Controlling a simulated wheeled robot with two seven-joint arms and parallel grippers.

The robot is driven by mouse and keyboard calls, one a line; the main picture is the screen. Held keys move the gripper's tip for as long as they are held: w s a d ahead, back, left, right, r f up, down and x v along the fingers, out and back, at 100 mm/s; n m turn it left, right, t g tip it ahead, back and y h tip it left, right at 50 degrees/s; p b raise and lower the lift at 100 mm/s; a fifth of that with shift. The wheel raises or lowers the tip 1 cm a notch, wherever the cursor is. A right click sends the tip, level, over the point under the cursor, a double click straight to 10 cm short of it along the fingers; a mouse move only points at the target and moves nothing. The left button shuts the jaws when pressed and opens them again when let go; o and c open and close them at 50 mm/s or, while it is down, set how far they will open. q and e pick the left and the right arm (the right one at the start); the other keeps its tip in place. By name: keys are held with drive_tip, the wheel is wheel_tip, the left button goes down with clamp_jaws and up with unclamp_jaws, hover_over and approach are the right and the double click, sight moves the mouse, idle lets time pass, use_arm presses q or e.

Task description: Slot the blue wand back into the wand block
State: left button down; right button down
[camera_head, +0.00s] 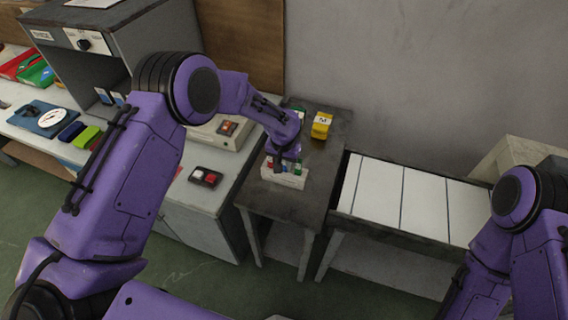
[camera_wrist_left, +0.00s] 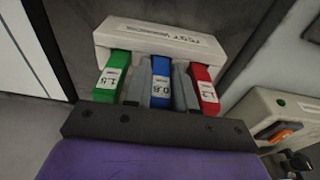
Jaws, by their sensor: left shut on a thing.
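The wand block (camera_head: 284,178) is white and stands near the front edge of the dark side table. It also shows in the left wrist view (camera_wrist_left: 165,42), with lettering on top. The blue wand (camera_wrist_left: 161,82), labelled 0.8, is between the two grey fingers of my left gripper (camera_wrist_left: 160,90), which is shut on it. It lines up with the block between the green wand (camera_wrist_left: 111,76), labelled 1.5, and the red wand (camera_wrist_left: 204,88), labelled 1.2. The blue wand's far end meets the block; how deep it sits is hidden. My right gripper is out of view.
A yellow block marked M (camera_head: 321,125) stands behind the wand block on the side table. A white panelled table (camera_head: 410,200) lies to the right.

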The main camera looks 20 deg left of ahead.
use_arm(q)
drive_tip(key=c, duration=1.2)
unclamp_jaws()
drive_tip(key=shift+f, duration=0.2)
drive_tip(key=shift+r, duration=0.15)
drive_tip(key=shift+w+r, duration=0.1)
drive_tip(key=shift+r, duration=0.3)
drive_tip(key=r+b, duration=0.1)
drive_tip(key=r, duration=0.2)
drive_tip(key=s+r+b, duration=0.1)
drive_tip(key=r, duration=0.3)
drive_tip(key=r+b, duration=0.1)
drive_tip(key=r, duration=0.3)
drive_tip(key=shift+s+r, duration=0.15)
drive_tip(key=shift+s, duration=0.15)
